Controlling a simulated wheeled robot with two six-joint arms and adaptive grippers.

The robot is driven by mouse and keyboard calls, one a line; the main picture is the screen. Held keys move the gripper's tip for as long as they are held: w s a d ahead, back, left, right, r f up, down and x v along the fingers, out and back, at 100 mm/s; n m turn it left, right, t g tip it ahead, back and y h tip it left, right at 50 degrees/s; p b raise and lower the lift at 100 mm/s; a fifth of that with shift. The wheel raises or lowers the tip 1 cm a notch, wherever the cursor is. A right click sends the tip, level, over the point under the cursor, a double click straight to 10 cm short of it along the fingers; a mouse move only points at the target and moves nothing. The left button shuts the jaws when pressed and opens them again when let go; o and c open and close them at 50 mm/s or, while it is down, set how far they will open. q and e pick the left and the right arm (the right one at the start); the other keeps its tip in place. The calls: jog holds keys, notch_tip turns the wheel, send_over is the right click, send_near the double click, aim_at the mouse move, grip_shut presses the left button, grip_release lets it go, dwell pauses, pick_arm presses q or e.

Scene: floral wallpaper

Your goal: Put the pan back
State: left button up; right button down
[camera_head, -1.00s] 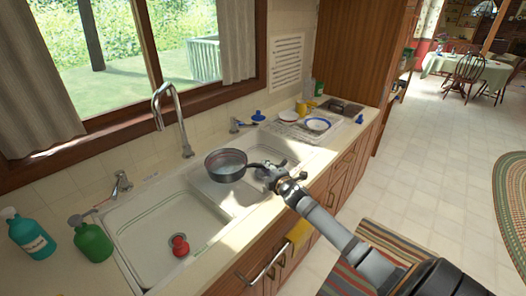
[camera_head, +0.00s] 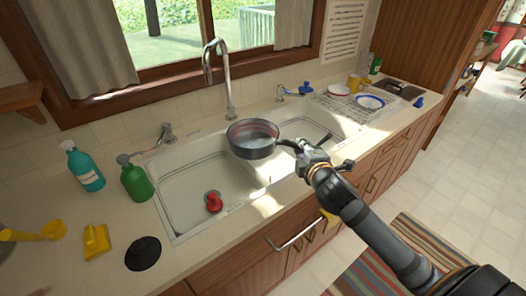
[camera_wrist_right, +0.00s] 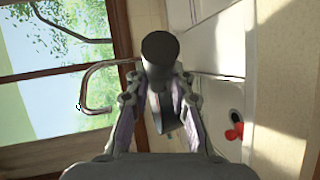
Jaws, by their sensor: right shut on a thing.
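The pan (camera_head: 252,145) is a dark metal pan with a dark handle, held above the double sink (camera_head: 190,185), near the divider between its basins. My right gripper (camera_head: 305,155) is shut on the pan's handle from the right side. In the right wrist view, the gripper (camera_wrist_right: 158,88) has its fingers on both sides of the dark handle (camera_wrist_right: 160,48), and part of the pan shows behind it. The far side of the handle grip is hidden. My left gripper is not in view.
A tall faucet (camera_head: 226,85) stands behind the pan. A red object (camera_head: 214,202) lies in the left basin. Green (camera_head: 136,183) and teal (camera_head: 85,170) bottles, a yellow item (camera_head: 96,242) and a black disc (camera_head: 143,253) stand on the left counter. A dish rack (camera_head: 345,105) is at right.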

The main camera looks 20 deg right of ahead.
jog(key=w+d+f, duration=0.2)
jog(key=w+f, duration=0.2)
jog(key=w+d+f+p, duration=0.1)
jog(key=w+d+f, duration=0.1)
jog(key=w+f, duration=0.2)
jog(key=w+d+f, duration=0.3)
jog(key=w+f, duration=0.1)
jog(key=shift+w, duration=0.1)
jog(key=shift+f, duration=0.35)
jog(key=shift+f, duration=0.15)
jog(key=c, duration=1.5)
grip_release()
jog(key=shift+o, duration=0.2)
